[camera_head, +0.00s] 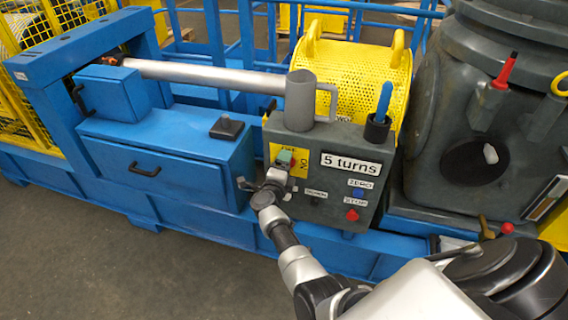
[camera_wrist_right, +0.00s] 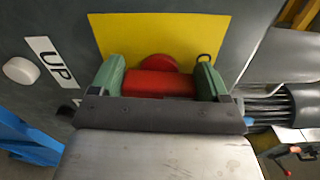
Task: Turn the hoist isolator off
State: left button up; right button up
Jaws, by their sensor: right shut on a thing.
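The hoist isolator (camera_wrist_right: 147,82) is a red handle on a round red base, on a yellow plate (camera_wrist_right: 120,30). In the head view the yellow plate (camera_head: 274,152) sits on the upper left of a grey control box, with a partly covered label above and "ON" to its right. My right gripper (camera_wrist_right: 160,84) is shut on the red handle, a green fingertip at each end of it. In the head view this gripper (camera_head: 284,160) covers most of the handle, so its pointing direction is unclear there. My left gripper is not in view.
The control box (camera_head: 325,205) has a "5 turns" display (camera_head: 351,163), a blue ZERO button (camera_head: 358,192) and a red STOP button (camera_head: 351,215). A white knob (camera_wrist_right: 20,70) sits beside the UP label. A grey mug-like part (camera_head: 300,100) and a blue-handled tool (camera_head: 384,100) stand above the box.

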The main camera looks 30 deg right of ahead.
jog(key=shift+f+n, duration=0.15)
jog(key=shift+n, duration=0.55)
jog(key=o, duration=0.9)
jog(key=shift+a, duration=0.1)
